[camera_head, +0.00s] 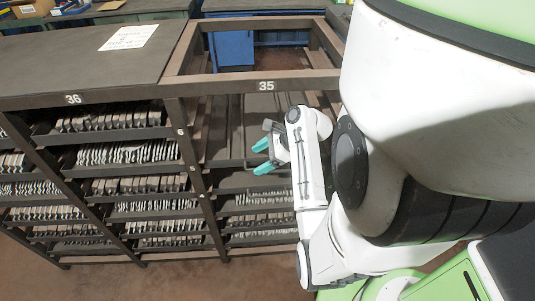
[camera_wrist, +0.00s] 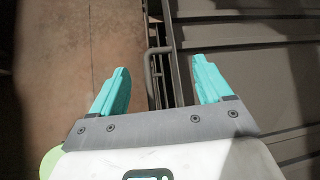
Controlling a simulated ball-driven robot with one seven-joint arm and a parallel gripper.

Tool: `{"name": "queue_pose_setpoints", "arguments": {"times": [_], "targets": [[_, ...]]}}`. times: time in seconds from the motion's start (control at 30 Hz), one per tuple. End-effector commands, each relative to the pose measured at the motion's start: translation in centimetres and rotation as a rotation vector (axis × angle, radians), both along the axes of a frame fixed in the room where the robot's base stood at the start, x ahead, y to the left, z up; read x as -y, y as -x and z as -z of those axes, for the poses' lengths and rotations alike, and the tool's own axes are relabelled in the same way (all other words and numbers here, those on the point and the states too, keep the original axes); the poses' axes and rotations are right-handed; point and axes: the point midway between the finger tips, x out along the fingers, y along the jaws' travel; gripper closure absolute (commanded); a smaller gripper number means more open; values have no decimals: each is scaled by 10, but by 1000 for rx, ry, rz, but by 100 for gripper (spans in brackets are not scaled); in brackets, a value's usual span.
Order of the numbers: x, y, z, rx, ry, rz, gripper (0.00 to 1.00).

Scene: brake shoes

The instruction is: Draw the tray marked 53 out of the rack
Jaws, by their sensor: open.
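The dark metal rack (camera_head: 183,108) has bays labelled 36 and 35. No mark reading 53 is legible on any tray in either view. My gripper (camera_head: 261,157) is open and empty in front of the bay labelled 35, its two teal fingers apart. In the wrist view, my gripper (camera_wrist: 158,88) points at a grey bar handle (camera_wrist: 150,72). Dark ribbed tray surfaces (camera_wrist: 260,70) fill the right side. My arm hides the right part of the bay.
The bay labelled 36 holds several shelves of upright brake shoes (camera_head: 125,154). Lower shelves of bay 35 also hold brake shoes (camera_head: 265,197). A paper sheet (camera_head: 128,37) lies on the rack top. A blue cabinet (camera_head: 235,48) stands behind. Brown floor (camera_head: 190,280) is clear in front.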

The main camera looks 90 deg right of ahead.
Motion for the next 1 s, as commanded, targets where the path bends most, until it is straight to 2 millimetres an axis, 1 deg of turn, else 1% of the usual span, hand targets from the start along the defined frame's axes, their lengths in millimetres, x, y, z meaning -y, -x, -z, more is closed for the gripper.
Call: {"name": "queue_pose_setpoints", "arguments": {"times": [0.1,0.3,0.43,0.67,0.77,1.0], "targets": [[0,-12,13,-1,-2,-2,22],[2,-25,26,-1,-1,0,22],[3,-29,28,-1,1,0,22],[3,-29,29,-1,1,0,22],[3,-29,28,-1,1,0,29],[3,-29,28,-1,1,0,52]]}}
